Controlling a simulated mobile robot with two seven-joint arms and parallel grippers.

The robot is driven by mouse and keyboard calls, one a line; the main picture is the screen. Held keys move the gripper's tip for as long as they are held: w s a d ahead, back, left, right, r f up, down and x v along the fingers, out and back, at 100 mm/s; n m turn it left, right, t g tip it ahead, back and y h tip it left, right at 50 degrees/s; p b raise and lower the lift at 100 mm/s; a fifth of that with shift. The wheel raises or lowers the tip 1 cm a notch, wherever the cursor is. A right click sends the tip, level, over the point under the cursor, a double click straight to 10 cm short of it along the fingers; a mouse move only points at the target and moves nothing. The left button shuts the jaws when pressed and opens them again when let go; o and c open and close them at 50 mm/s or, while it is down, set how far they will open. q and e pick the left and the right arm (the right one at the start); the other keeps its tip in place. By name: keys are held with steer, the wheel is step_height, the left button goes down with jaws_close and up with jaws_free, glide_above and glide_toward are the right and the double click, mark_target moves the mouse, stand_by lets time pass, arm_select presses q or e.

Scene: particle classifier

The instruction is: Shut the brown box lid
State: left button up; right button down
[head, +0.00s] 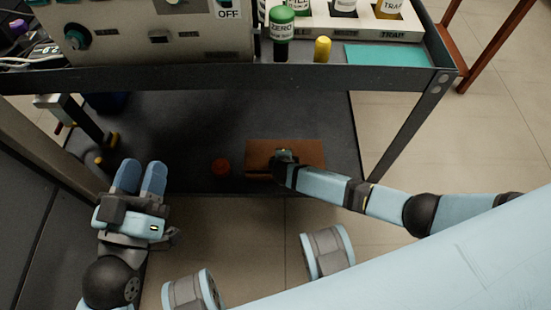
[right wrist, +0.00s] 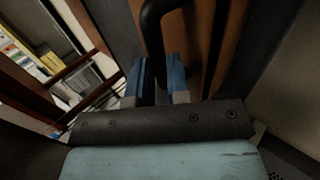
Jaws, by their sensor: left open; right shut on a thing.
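The brown box (head: 312,152) sits on the dark lower shelf of the cart, near its front edge. My right gripper (head: 284,156) is at the box's near side and covers part of it; its fingers are small and partly hidden there. In the right wrist view, the blue fingers (right wrist: 161,82) are shut on a black curved handle (right wrist: 150,28) beside a brown panel (right wrist: 198,45) of the box. I cannot tell from these views how far the lid stands open. My left gripper (head: 140,178) is open and empty, left of the box at the shelf's front edge.
The cart's upper shelf (head: 190,78) overhangs the lower one and carries a machine (head: 160,35), a green-capped bottle (head: 282,28) and a yellow-capped item (head: 322,49). A cart leg (head: 408,135) stands to the right.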

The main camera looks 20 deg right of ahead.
steer(key=shift+s+f, duration=0.25)
steer(key=shift+f, duration=0.3)
steer(key=shift+s+a+f+b, duration=0.1)
steer(key=shift+s+f+b, duration=0.15)
steer(key=shift+f, duration=0.2)
steer(key=shift+s+f, duration=0.2)
steer(key=shift+f, duration=0.4)
arm_select(q)
steer(key=shift+s+a+f+h, duration=0.15)
steer(key=shift+a+h, duration=0.1)
steer(key=shift+h, duration=0.05)
arm_select(e)
steer(key=shift+s+f, duration=0.1)
steer(key=shift+s, duration=0.05)
arm_select(q)
steer(key=shift+b, duration=0.3)
arm_select(e)
steer(key=shift+s+a+f, duration=0.1)
steer(key=shift+s+f, duration=0.05)
steer(key=shift+f, duration=0.05)
steer(key=c, duration=1.1)
jaws_free()
steer(key=shift+f, duration=0.1)
steer(key=shift+w+r, duration=0.25)
steer(key=shift+r, duration=0.1)
